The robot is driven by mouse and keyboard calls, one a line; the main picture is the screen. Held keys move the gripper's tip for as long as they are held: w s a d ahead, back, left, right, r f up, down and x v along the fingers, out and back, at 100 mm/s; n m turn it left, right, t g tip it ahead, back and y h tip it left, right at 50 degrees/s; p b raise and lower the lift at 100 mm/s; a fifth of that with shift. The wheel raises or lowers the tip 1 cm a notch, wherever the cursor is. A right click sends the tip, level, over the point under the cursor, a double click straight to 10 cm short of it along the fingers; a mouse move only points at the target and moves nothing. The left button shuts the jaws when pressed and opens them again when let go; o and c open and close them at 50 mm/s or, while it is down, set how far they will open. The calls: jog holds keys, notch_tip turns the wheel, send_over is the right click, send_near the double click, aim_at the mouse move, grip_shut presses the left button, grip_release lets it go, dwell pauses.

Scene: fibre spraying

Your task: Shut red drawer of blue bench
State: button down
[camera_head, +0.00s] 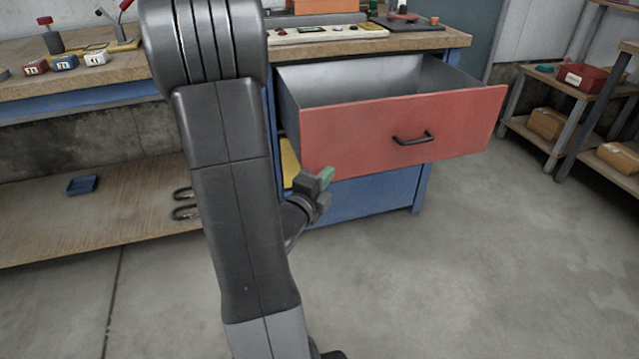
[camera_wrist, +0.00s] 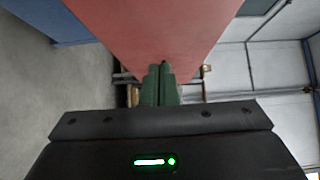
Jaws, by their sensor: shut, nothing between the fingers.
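The red drawer (camera_head: 360,138) stands pulled far out of the blue bench (camera_head: 375,198) in the head view. Its grey inside shows and looks empty. A dark bar handle (camera_head: 412,138) sits on its front, right of the middle. My gripper (camera_head: 326,176) is at the lower left corner of the red front. Its green fingertips are together with nothing between them. In the wrist view the red drawer front (camera_wrist: 150,30) fills the upper middle, just beyond the shut green fingers (camera_wrist: 159,72). I cannot tell whether they touch it.
The bench top (camera_head: 440,40) carries a tray and small parts. A lower wooden shelf (camera_head: 90,220) at left holds a small blue tray (camera_head: 82,185). A rack with boxes (camera_head: 546,122) stands at right. The floor (camera_head: 480,260) in front of the drawer is clear.

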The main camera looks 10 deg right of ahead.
aim_at(336, 148)
jog(key=w+d, duration=0.1)
jog(key=w, duration=0.1)
jog(key=w+d, duration=0.1)
jog(key=w, duration=0.1)
jog(key=w+d, duration=0.1)
jog(key=w, duration=0.1)
jog(key=shift+w, duration=0.2)
jog(key=shift+w+a, duration=0.1)
jog(key=shift+w, duration=0.55)
